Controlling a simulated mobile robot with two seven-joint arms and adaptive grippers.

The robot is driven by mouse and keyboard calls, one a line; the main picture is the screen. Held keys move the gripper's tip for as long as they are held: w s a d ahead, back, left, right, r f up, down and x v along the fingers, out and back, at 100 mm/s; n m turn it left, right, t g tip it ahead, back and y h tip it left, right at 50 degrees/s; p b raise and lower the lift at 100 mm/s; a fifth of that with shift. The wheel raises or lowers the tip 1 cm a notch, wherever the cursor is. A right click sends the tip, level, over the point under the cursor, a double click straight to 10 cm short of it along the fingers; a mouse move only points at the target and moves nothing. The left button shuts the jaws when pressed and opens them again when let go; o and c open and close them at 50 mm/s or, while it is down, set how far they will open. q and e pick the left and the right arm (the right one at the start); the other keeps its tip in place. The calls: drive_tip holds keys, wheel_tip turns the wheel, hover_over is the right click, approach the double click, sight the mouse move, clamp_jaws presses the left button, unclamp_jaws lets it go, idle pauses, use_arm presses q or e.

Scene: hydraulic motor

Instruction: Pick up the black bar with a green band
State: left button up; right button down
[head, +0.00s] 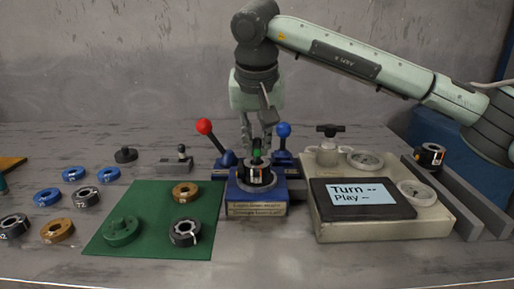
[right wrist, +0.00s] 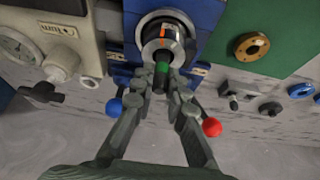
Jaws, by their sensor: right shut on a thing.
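The black bar with a green band (head: 257,154) stands upright at the centre of a black and silver ring part (head: 257,174), which sits in the blue fixture (head: 257,195). My right gripper (head: 257,138) comes down from above and is shut on the bar's upper part. In the right wrist view the bar (right wrist: 162,72) is between the two fingertips (right wrist: 163,80), and its green band shows there. The ring part (right wrist: 162,40) has an orange mark. I cannot tell whether the bar is lifted off its seat. My left gripper is not in view.
A red-knobbed lever (head: 204,127) and a blue-knobbed lever (head: 283,130) flank the gripper closely. A beige panel with a screen (head: 363,198) stands at right. A green mat (head: 155,200) with ring parts lies at left, with several loose rings beyond it.

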drive_tip(key=r, duration=0.2)
drive_tip(key=a+r, duration=0.1)
drive_tip(key=r, duration=0.1)
drive_tip(key=shift+s+a+r, duration=0.1)
drive_tip(key=shift+s, duration=0.1)
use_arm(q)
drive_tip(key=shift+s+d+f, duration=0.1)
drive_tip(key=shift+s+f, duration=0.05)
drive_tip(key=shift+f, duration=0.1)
use_arm(e)
drive_tip(key=s+a+r, duration=0.3)
drive_tip(key=a+r, duration=0.3)
drive_tip(key=a, duration=0.4)
drive_tip(key=shift+r, duration=0.1)
use_arm(q)
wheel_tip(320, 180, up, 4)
drive_tip(key=p, duration=0.4)
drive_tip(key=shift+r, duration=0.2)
use_arm(e)
wheel_tip(320, 180, up, 3)
drive_tip(key=shift+r, duration=0.2)
